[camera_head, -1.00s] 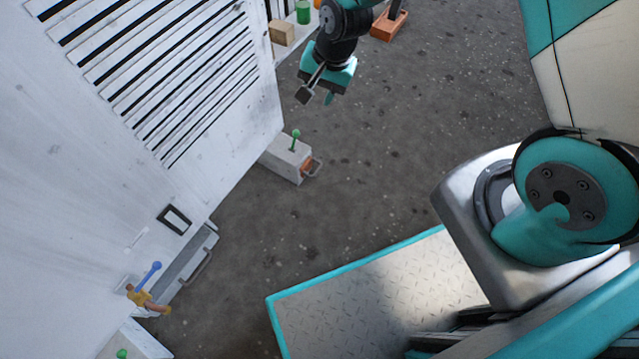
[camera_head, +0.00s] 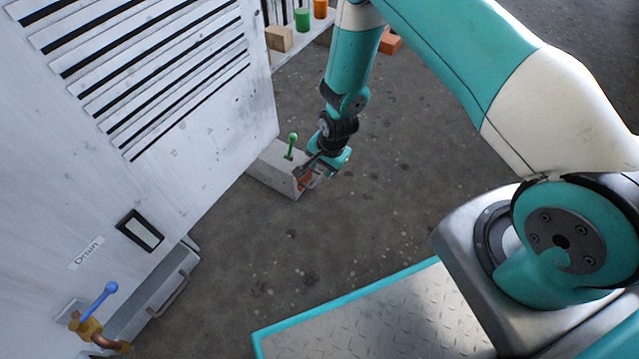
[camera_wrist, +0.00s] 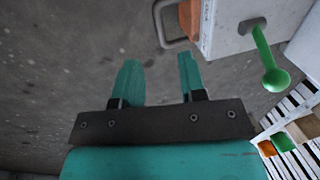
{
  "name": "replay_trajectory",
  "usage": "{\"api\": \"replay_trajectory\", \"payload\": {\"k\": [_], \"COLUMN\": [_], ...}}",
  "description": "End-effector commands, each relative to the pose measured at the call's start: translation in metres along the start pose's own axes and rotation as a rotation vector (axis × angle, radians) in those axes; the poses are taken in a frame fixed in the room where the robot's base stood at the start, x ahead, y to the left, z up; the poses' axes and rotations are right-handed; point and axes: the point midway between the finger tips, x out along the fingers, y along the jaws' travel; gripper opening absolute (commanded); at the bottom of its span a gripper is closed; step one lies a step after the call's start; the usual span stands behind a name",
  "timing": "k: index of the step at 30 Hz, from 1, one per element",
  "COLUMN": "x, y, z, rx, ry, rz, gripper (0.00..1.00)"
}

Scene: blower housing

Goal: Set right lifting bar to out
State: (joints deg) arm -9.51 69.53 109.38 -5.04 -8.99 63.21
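A grey box (camera_head: 268,172) sits at the foot of the white housing, with an upright green-knobbed lever (camera_head: 292,142) on top. An orange lifting bar (camera_head: 305,181) with a metal loop handle sticks a little out of its end. In the wrist view the loop handle (camera_wrist: 163,28), orange bar (camera_wrist: 186,17), box (camera_wrist: 235,28) and green lever (camera_wrist: 268,66) are at the top. My gripper (camera_wrist: 158,62) is open, with nothing between its two teal fingers. The handle lies just beyond the fingertips, apart from them in that view. In the head view my gripper (camera_head: 318,168) partly covers the handle.
The louvred white housing (camera_head: 190,150) fills the left, with a blue-handled drain valve (camera_head: 103,300) and a metal tray (camera_head: 160,290) low on it. A shelf behind holds a wooden block (camera_head: 279,38) and green (camera_head: 302,19) and orange (camera_head: 320,9) cylinders. Open floor lies right of the box.

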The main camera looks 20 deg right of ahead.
Motion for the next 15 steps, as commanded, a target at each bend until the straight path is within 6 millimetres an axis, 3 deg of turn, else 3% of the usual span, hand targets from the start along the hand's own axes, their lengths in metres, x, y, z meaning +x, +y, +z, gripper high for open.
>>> {"api": "replay_trajectory", "payload": {"k": [1,6,15], "x": [0.019,0.049,0.068], "y": [0.002,0.001,0.000], "z": [0.001,0.000,0.000], "rx": [-0.001,-0.001,-0.001], "ry": [-0.001,-0.001,0.000], "rz": [0.001,0.001,0.001], "gripper": [0.38,0.38,0.38]}}
